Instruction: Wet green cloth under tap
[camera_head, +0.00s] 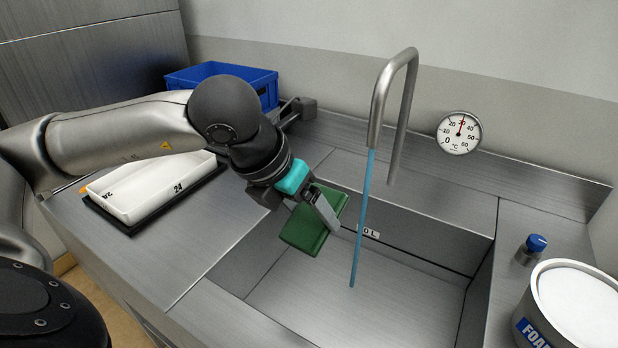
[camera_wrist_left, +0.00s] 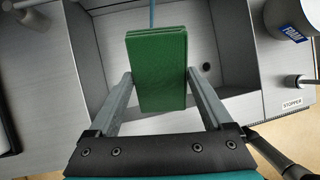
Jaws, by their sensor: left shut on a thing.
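The green cloth (camera_head: 306,231) is a folded pad, held tilted over the left side of the sink (camera_head: 400,292). My left gripper (camera_head: 325,212) is shut on it. In the left wrist view the cloth (camera_wrist_left: 158,70) sits between the two fingers (camera_wrist_left: 160,98). The tap (camera_head: 378,105) is a bent steel pipe at the back of the sink. A thin blue water stream (camera_head: 363,215) runs from its spout down into the sink. In the head view the cloth is just left of the stream, with a small gap. My right gripper is not in view.
A white tray (camera_head: 150,187) marked 24 lies on the left counter. A blue crate (camera_head: 222,71) stands behind my arm. A dial thermometer (camera_head: 459,132) is on the wall. A blue-topped knob (camera_head: 536,243) and a white tub (camera_head: 575,305) stand at right.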

